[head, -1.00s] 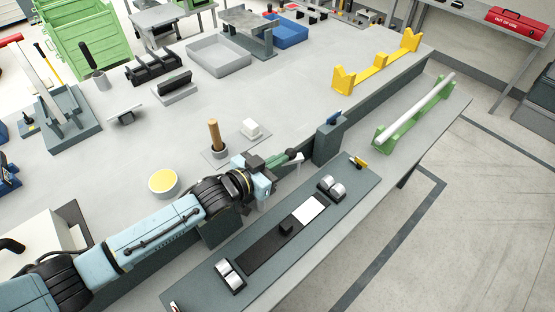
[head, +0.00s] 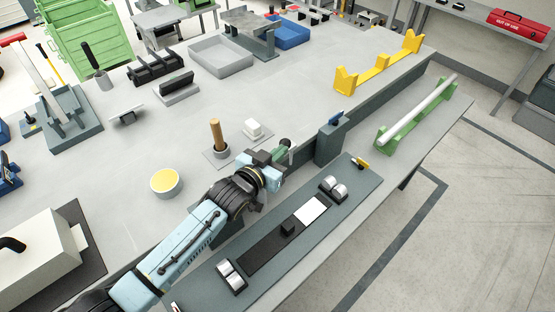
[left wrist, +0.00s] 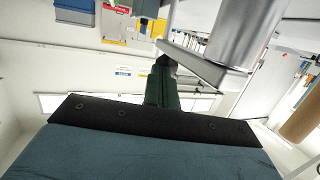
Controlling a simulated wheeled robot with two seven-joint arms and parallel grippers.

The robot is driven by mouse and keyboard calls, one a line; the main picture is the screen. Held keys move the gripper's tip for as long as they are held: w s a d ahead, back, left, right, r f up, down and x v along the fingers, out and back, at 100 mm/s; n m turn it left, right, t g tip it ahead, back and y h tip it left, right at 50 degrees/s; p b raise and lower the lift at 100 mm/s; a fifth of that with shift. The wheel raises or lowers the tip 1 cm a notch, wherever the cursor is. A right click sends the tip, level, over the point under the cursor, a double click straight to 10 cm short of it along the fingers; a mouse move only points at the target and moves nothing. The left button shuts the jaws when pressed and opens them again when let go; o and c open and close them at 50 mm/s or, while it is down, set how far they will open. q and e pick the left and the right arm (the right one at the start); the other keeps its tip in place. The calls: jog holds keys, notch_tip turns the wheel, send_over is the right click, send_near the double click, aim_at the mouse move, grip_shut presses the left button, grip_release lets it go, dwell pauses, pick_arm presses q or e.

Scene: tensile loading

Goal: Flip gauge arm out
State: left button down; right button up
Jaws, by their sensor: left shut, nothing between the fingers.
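My left gripper (head: 286,144) is shut and empty, its green fingers at the table's front edge, just left of the dark grey post (head: 330,142) with a blue top. In the left wrist view the shut fingers (left wrist: 162,85) show in the middle. A flat grey metal bar (left wrist: 200,65) and a grey cylinder (left wrist: 243,30) lie just beyond the fingertips. I cannot tell whether the bar is the gauge arm or whether the fingers touch it. In the head view the gauge arm cannot be made out clearly beside my gripper. My right gripper is not in view.
A dark fixture plate (head: 266,250) with metal rollers (head: 333,188) lies on the lower front bench. A pale rod rests on a green stand (head: 384,138).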

pick_arm(q)
jog(key=s+d+p+v, duration=0.1)
jog(key=d+p+v, duration=0.1)
jog(key=v, duration=1.1)
jog(key=shift+s+p, duration=0.3)
jog(key=shift+s, duration=0.35)
